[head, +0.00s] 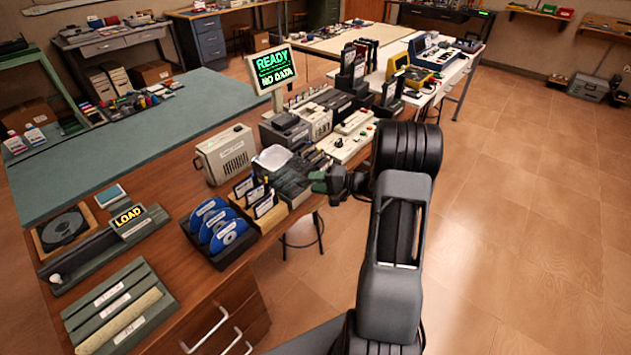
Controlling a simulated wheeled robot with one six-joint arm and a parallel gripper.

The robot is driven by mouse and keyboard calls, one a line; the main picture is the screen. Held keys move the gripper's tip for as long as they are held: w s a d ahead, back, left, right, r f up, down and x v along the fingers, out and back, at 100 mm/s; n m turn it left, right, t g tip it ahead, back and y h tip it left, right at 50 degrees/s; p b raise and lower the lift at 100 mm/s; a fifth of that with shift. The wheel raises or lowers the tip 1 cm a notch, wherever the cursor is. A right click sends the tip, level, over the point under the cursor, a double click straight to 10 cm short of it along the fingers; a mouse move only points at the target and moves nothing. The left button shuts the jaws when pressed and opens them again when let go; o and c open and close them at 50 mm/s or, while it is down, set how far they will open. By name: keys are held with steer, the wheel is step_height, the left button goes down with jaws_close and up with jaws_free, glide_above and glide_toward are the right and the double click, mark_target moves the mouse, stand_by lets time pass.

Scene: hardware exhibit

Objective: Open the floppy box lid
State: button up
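A dark box that looks like the floppy box (290,186) stands near the right edge of the brown desk. A pale translucent piece (272,158) shows at its top left and may be its lid; I cannot tell how far it is raised. My gripper (317,182) is at the right side of this box, at about the height of its top. I cannot tell whether it touches the box. Its fingertips are small and dark here, and their gap cannot be made out.
A holder with labelled floppy disks (262,205) and a rack of blue discs (222,232) stand close in front. A beige speaker box (226,154) is to the left. Behind are a white control panel (347,137) and a READY screen (272,69). Open floor lies right.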

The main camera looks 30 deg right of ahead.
steer(key=shift+w+a+f, duration=0.1)
steer(key=shift+w+a, duration=0.1)
steer(key=shift+a, duration=0.05)
jaws_close()
stand_by(0.5)
